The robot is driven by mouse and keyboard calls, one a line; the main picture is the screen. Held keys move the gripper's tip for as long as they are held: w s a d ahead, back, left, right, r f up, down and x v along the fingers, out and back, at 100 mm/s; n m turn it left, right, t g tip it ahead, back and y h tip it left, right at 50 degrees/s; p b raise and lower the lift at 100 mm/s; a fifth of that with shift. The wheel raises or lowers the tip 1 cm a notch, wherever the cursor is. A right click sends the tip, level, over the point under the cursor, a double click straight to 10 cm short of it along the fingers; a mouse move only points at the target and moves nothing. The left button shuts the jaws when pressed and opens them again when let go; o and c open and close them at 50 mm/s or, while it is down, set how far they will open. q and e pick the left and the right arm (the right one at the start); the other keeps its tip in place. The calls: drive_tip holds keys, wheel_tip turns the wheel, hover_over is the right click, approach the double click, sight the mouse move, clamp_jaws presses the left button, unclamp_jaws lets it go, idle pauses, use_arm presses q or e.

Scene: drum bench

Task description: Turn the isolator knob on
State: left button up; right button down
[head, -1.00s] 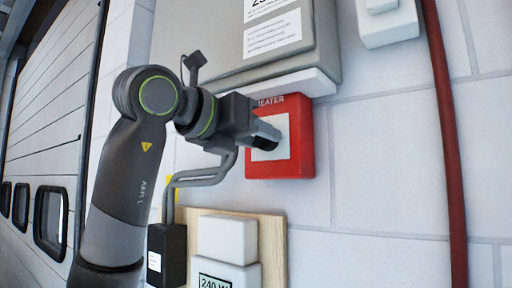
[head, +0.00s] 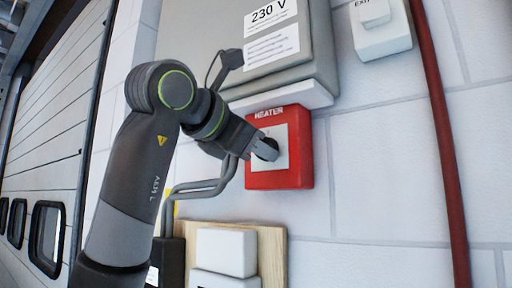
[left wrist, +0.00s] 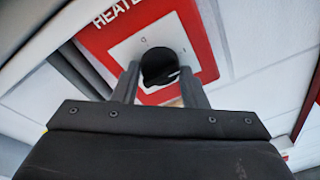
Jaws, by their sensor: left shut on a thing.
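The isolator is a red box (head: 304,150) marked HEATER, on the white block wall, with a pale square plate (head: 282,134) on its front. Its black round knob (head: 268,149) sits on that plate, partly hidden by my gripper in the head view. My left gripper (head: 262,150) reaches it from the left and is shut on the knob. In the left wrist view the knob (left wrist: 159,66) lies between the two fingers, with a small mark on the plate above it. My right gripper is not in view.
A grey cabinet (head: 240,92) marked 230 V hangs just above the red box. A wooden board (head: 273,258) with white boxes is below. A dark red pipe (head: 440,130) runs down the wall at right. Bare wall lies between box and pipe.

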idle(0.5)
use_arm(q)
drive_tip(key=o, duration=1)
drive_tip(key=shift+c, duration=0.2)
drive_tip(key=b+v, duration=0.6)
drive_tip(key=v, duration=1.1)
drive_tip(key=shift+s+r, duration=0.15)
drive_tip(key=shift+s, duration=0.05)
